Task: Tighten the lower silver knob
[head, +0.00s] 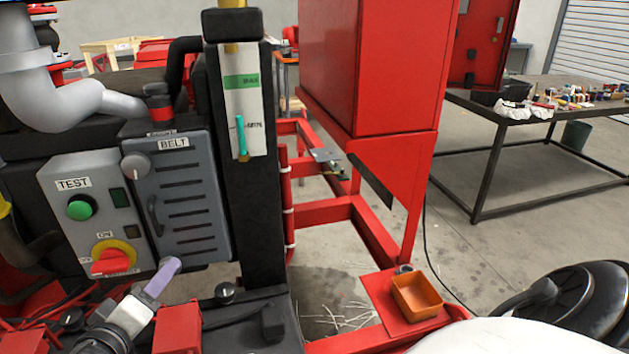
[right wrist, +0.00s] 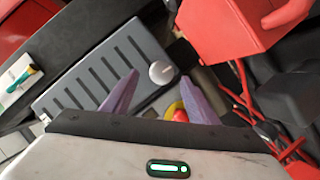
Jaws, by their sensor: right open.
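The lower silver knob (right wrist: 161,72) is a round pale knob beside the lower end of the grey slotted BELT cover (right wrist: 90,75). It appears between my right fingertips in the right wrist view and is hidden behind the gripper in the head view. My right gripper (head: 165,271), with purple fingers, is open and empty in front of the cover's lower left corner. The knob looks a little beyond the tips; I see no contact. Another silver knob (head: 135,167) sits at the cover's upper left. My left gripper is not in view.
The TEST box (head: 68,183) with a green button and a red-on-yellow switch (head: 111,258) is close left of the gripper. A red block (head: 178,330) stands just below. An orange tray (head: 417,297) and red frame are at the right.

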